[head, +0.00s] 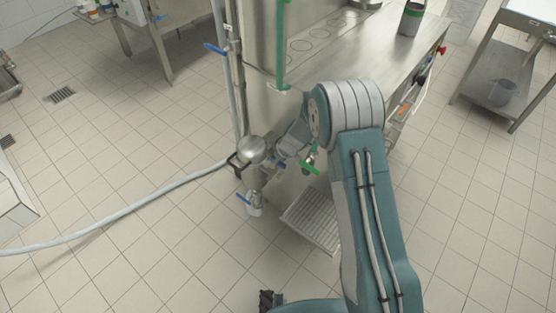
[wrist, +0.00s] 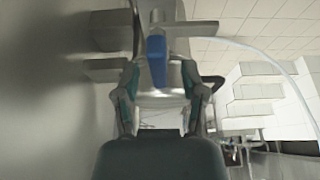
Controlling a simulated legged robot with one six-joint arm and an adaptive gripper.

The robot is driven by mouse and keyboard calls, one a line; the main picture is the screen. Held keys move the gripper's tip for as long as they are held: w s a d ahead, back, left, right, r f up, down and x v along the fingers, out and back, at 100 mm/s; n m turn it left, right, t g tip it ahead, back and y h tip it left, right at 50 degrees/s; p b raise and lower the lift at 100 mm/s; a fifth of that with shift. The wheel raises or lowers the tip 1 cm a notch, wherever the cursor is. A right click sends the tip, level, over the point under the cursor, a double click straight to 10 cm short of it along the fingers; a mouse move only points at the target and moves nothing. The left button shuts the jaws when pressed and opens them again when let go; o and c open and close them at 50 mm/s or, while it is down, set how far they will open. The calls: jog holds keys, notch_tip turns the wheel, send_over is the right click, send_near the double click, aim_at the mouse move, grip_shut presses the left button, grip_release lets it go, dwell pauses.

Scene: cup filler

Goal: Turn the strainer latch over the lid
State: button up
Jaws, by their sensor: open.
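The strainer's round steel lid (head: 252,149) sits on the side of the filler, left of my gripper (head: 286,152) in the head view. In the wrist view, my gripper (wrist: 160,84) is open, with one finger on each side of the picture's middle. A blue latch handle (wrist: 157,62) shows between the fingertips, over a pale rounded metal body (wrist: 160,96). I see no finger clearly touching the latch. In the head view, a small blue piece (head: 278,165) shows beside the lid; my wrist and forearm hide part of this area.
A grey hose (head: 130,211) runs left from the strainer across the floor. A blue-handled valve (head: 243,198) hangs below, and a green handle (head: 310,168) is to the right. A vertical pipe (head: 232,90) rises behind. A slatted steel tray (head: 316,220) stands low at right. The floor at left is mostly clear.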

jog(key=shift+d, duration=0.15)
grip_shut()
jog(key=shift+m, duration=0.3)
jog(key=shift+m+t+h, duration=0.5)
jog(key=shift+m+h, duration=0.1)
jog(key=shift+m, duration=1.3)
jog(key=shift+s+m+t+h, duration=0.15)
jog(key=shift+m+h, duration=0.3)
jog(key=shift+m, duration=0.75)
jog(key=shift+w+m+t+h, duration=0.15)
jog(key=shift+m+h, duration=0.3)
jog(key=shift+m, duration=0.75)
jog(key=shift+a+m+h, duration=0.15)
jog(key=shift+m+h, duration=0.25)
jog(key=shift+m, duration=0.65)
jog(key=shift+a+m+h, duration=0.1)
jog(key=shift+m+h, duration=0.3)
jog(key=shift+m, duration=0.65)
jog(key=shift+m+g+h, duration=0.4)
jog(key=shift+m+h, duration=0.3)
jog(key=shift+m, duration=1.5)
jog(key=shift+s, duration=0.1)
